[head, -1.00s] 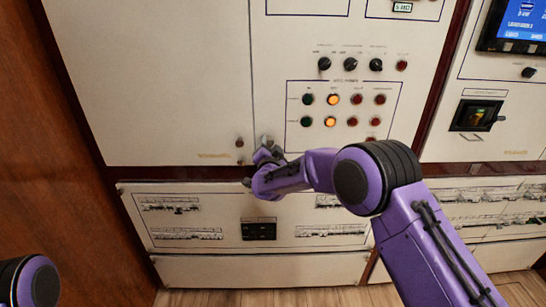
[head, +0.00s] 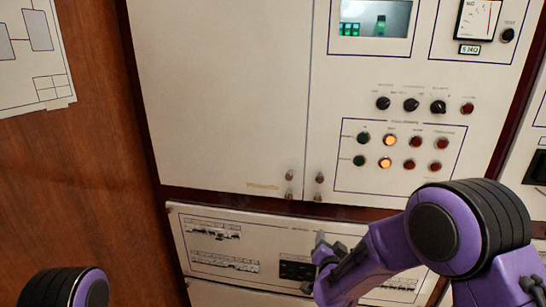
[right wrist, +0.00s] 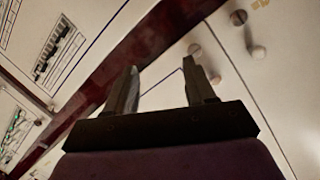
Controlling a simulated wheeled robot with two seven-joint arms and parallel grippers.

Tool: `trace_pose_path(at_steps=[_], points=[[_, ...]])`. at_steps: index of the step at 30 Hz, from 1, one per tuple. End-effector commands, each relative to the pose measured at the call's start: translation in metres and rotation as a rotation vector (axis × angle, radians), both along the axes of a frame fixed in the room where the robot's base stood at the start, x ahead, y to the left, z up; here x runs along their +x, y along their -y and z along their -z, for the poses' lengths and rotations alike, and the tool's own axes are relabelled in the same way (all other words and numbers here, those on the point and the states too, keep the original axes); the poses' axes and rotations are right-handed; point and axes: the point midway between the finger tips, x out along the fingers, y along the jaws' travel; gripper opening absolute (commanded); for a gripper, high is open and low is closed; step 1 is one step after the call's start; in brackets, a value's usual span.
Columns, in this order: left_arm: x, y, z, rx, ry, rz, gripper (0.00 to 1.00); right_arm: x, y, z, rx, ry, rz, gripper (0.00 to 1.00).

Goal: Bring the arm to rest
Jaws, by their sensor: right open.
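My right arm is purple with black joints and comes in from the lower right of the head view. My right gripper (head: 318,262) is in front of the lower breaker panel (head: 222,232), below the cabinet door knobs (head: 319,179). In the right wrist view the two fingers of the right gripper (right wrist: 172,90) stand apart with nothing between them. Beyond them are the dark red strip (right wrist: 115,82) and the pale cabinet front. Of my left arm, only a purple and black joint shows at the bottom left of the head view; the left gripper is out of view.
The upper cabinet has a large closed door (head: 225,95), a button panel (head: 400,150) with two lit orange buttons, dark rotary knobs (head: 411,104) and a screen (head: 370,17). A brown wooden wall (head: 75,180) with a paper diagram (head: 32,60) stands at the left.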

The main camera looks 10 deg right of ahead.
Motion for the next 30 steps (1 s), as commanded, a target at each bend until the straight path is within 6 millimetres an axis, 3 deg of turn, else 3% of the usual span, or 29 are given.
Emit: trace_pose_path(at_steps=[1,3,5,9,12,16,18,21,30], points=[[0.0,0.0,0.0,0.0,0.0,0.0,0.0,-0.028,0.01,0.04,-0.015,-0.096,-0.006,0.55],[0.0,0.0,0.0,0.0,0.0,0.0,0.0,-0.069,0.022,0.087,-0.032,-0.224,-0.015,0.55],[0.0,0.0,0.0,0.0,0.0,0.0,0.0,-0.109,0.032,0.125,-0.042,-0.338,-0.02,0.55],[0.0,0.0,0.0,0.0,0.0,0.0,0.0,-0.216,0.054,0.195,-0.059,-0.608,-0.028,0.55],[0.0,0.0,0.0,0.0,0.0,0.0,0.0,-0.294,0.067,0.226,-0.064,-0.794,-0.028,0.55],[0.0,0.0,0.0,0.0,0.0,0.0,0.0,-0.372,0.079,0.245,-0.069,-0.974,-0.02,0.55],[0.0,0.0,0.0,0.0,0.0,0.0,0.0,-0.395,0.083,0.253,-0.07,-1.029,-0.011,0.55],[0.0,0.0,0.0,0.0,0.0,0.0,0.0,-0.41,0.084,0.258,-0.069,-1.062,-0.009,0.55],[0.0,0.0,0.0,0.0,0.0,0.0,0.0,-0.41,0.083,0.259,-0.07,-1.062,-0.009,0.55]])
